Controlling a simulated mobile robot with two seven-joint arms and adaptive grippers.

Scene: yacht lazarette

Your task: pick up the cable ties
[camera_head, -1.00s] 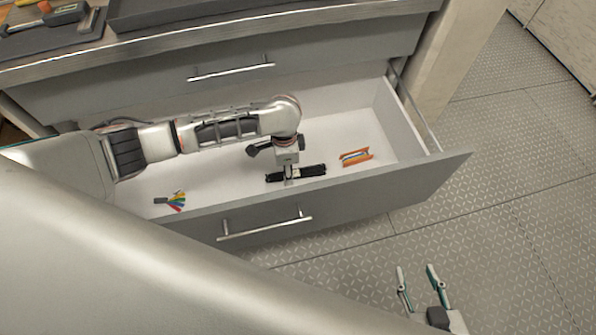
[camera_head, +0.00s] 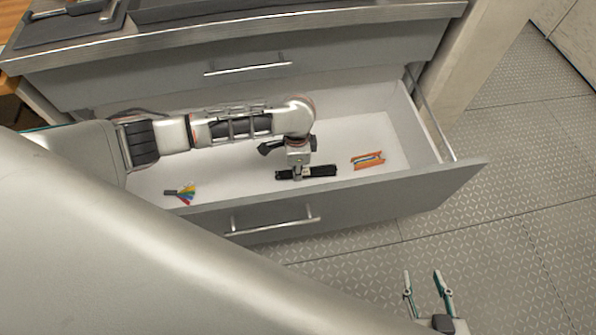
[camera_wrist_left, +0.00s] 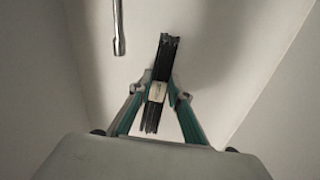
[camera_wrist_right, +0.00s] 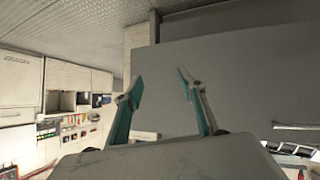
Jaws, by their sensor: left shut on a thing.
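The cable ties (camera_head: 320,171) are a black bundle with a pale band, low inside the open drawer near its front wall. They also show in the left wrist view (camera_wrist_left: 163,60), running between my fingers. My left gripper (camera_head: 297,176) reaches down into the drawer and is shut on the bundle around its middle; its fingers press both sides in the left wrist view (camera_wrist_left: 160,92). I cannot tell whether the bundle is clear of the drawer floor. My right gripper (camera_head: 428,285) is open and empty, outside the drawer over the floor; its spread fingers show in the right wrist view (camera_wrist_right: 160,90).
The open drawer (camera_head: 400,207) also holds a colourful fan-shaped item (camera_head: 183,193) at left and an orange item (camera_head: 368,160) at right. A metal tool (camera_wrist_left: 118,28) lies near the bundle in the left wrist view. A worktop (camera_head: 230,32) is above. Patterned floor lies right.

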